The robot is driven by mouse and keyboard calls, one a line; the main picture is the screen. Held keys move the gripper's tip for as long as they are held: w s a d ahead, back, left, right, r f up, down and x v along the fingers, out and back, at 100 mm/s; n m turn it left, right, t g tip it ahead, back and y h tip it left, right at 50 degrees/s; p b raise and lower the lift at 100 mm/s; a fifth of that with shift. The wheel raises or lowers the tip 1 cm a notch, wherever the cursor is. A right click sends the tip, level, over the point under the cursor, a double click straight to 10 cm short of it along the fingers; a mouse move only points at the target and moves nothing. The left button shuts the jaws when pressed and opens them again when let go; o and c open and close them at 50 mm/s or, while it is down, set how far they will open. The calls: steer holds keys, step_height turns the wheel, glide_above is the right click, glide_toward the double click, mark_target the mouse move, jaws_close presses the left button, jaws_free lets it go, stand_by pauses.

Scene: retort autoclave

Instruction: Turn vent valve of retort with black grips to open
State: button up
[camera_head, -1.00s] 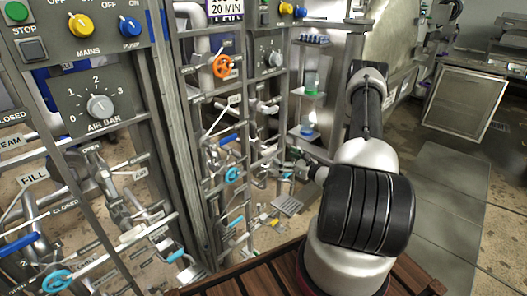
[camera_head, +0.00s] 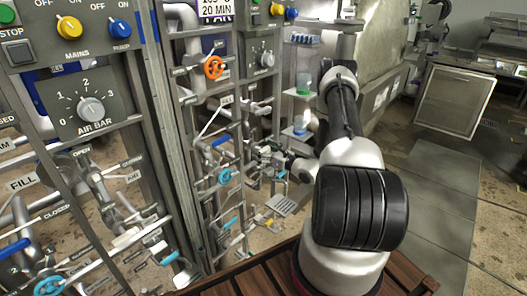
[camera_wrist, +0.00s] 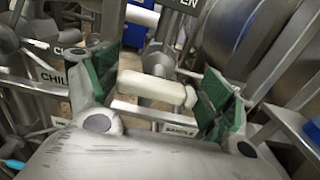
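My gripper (camera_wrist: 160,92) is open, with green pads on both fingers. A cream-white lever handle (camera_wrist: 152,87) lies crosswise between the fingers, on a metal stem and pipe. I see a gap beside the left pad; whether the right pad touches the handle's end I cannot tell. A cut-off label ending in "EN" is above the handle and a "SAMPLE" label (camera_wrist: 179,130) below it. In the head view my gripper (camera_head: 272,157) is small, at the pipework of the farther panel. No black grips can be made out, and I cannot tell which handle is the vent valve.
The nearer panel has an air bar dial (camera_head: 91,110) and "FILL" pipework. An orange handwheel (camera_head: 214,67) and a blue handwheel (camera_head: 225,176) sit on the farther frame. Metal posts and pipes crowd my gripper. A shelf with bottles (camera_head: 302,85) stands behind.

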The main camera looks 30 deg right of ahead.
steer(key=c, duration=0.5)
steer(key=shift+n, duration=0.3)
steer(key=shift+a+n, duration=0.15)
steer(key=shift+n, duration=2.45)
steer(key=shift+f, duration=0.1)
steer(key=o, duration=1)
steer(key=shift+o, duration=0.2)
steer(key=shift+s, duration=0.1)
